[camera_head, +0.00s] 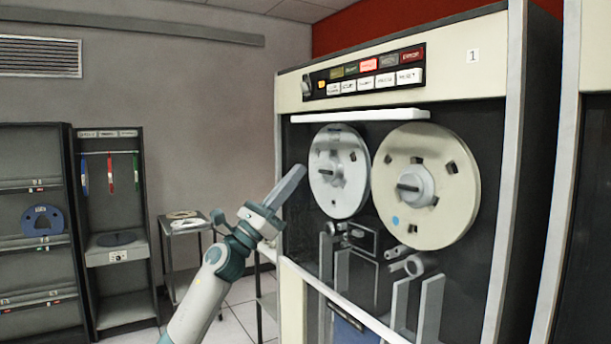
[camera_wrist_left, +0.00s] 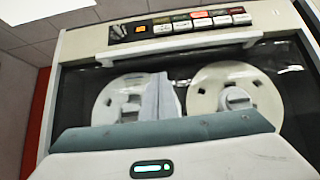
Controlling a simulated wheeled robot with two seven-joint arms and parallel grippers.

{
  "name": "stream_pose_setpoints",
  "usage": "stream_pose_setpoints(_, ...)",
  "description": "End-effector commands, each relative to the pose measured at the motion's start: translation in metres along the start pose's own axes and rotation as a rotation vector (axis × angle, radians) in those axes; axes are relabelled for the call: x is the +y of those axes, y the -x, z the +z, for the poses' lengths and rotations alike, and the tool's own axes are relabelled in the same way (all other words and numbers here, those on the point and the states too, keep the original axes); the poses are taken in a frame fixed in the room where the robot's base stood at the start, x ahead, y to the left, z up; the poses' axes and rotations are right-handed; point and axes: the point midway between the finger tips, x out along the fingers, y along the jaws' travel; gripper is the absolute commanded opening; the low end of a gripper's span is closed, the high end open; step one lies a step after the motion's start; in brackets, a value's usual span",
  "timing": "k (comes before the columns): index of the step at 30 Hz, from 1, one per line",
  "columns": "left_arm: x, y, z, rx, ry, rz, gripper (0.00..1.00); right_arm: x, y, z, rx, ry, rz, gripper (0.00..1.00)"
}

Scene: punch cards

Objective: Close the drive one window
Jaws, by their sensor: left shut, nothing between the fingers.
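Tape drive one (camera_head: 460,55), marked "1", stands at the right with its dark front facing me. A white horizontal bar (camera_head: 360,115) runs above the two tape reels; it also shows in the left wrist view (camera_wrist_left: 180,46). Faint reflections in the wrist view suggest a clear pane over the reels, but I cannot tell how far the window reaches. My left gripper (camera_head: 290,184) is shut and empty, pointing up in front of the drive's left edge, below the bar. In the wrist view its fingers (camera_wrist_left: 160,98) overlap the left reel. My right gripper is out of view.
The left reel (camera_head: 338,170) and right reel (camera_head: 425,185) sit on the drive. A lit button panel (camera_head: 368,72) is above them. A pale slanted ledge (camera_head: 335,298) crosses below. A small side table (camera_head: 185,222) and dark shelves (camera_head: 35,180) stand at the left.

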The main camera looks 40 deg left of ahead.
Motion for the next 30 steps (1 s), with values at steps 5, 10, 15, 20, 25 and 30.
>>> stream_pose_setpoints(5,0.0,0.014,-0.001,0.001,0.0,-0.001,0.0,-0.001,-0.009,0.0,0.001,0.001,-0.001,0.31)
stream_pose_setpoints(10,0.0,0.016,0.0,0.0,0.0,0.0,0.0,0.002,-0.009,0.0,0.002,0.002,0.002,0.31)
stream_pose_setpoints(15,0.0,0.015,0.001,0.0,0.0,-0.001,0.0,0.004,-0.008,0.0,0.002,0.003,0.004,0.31)
stream_pose_setpoints(20,0.0,0.015,0.0,0.0,0.0,-0.001,0.0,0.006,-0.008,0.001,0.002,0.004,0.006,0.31)
stream_pose_setpoints(25,0.0,0.016,-0.001,0.0,0.004,0.001,0.0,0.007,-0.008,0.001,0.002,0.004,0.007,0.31)
stream_pose_setpoints(30,-0.003,0.024,-0.017,0.002,0.078,0.034,0.0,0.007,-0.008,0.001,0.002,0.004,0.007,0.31)
